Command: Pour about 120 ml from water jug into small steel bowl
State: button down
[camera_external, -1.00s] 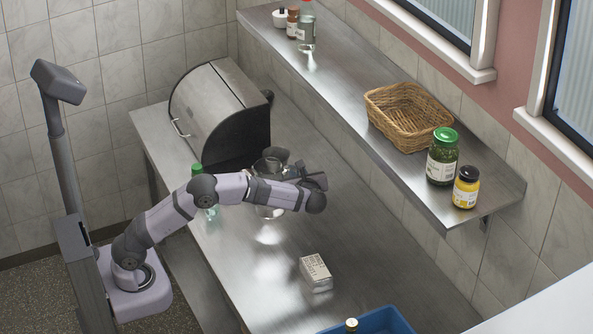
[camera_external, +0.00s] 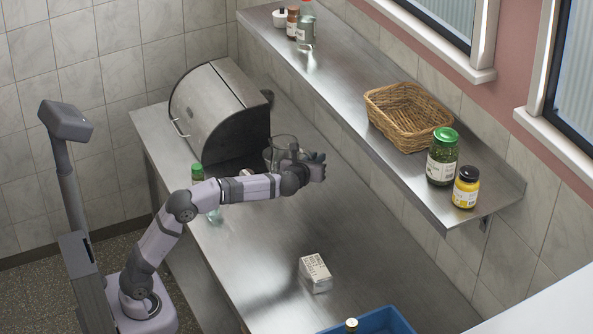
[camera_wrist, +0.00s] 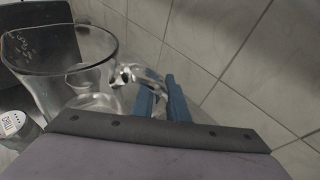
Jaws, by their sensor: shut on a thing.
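The clear glass water jug (camera_external: 283,144) is in front of the grill in the external view, partly behind my wrist. It looks roughly upright; how high it is above the counter I cannot tell. In the wrist view the jug (camera_wrist: 45,85) fills the left side, with its rim and handle showing. My gripper (camera_wrist: 162,98) has its blue fingers shut on the jug's handle; it also shows in the external view (camera_external: 316,168). A rounded shape shows through the glass; I cannot tell if it is the small steel bowl. I cannot make out the bowl elsewhere.
A domed grill (camera_external: 220,110) stands behind the jug. A green-capped bottle (camera_external: 197,173) and a chilli shaker (camera_wrist: 18,130) are close by. A white box (camera_external: 315,273) and blue crate (camera_external: 390,321) are at the front. The wall shelf (camera_external: 340,85) overhangs on the right.

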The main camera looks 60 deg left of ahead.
jog(key=shift+w+d+f+m+t+h+b, duration=0.35)
jog(key=shift+w+d+f+m+t+h, duration=0.25)
jog(key=shift+m+h, duration=0.4)
jog(key=shift+w+d+f+m+t+h+b, duration=0.35)
jog(key=shift+w+m+t+h, duration=0.2)
jog(key=shift+w+m+h, duration=0.5)
jog(key=shift+w+d+f+m+t+h+b, duration=0.35)
jog(key=shift+w+d+f+m+t+h, duration=0.15)
jog(key=shift+m+h, duration=0.5)
jog(key=shift+h, duration=0.25)
jog(key=shift+r, duration=0.1)
jog(key=s+a+r+n+t+h+p, duration=0.2)
jog(key=a+r+n+p, duration=0.4)
jog(key=p, duration=1.8)
jog(key=shift+a+n+t+h, duration=0.45)
jog(key=shift+a+n+h, duration=0.55)
jog(key=shift+n, duration=0.95)
jog(key=shift+a+r, duration=0.1)
jog(key=shift+a, duration=0.05)
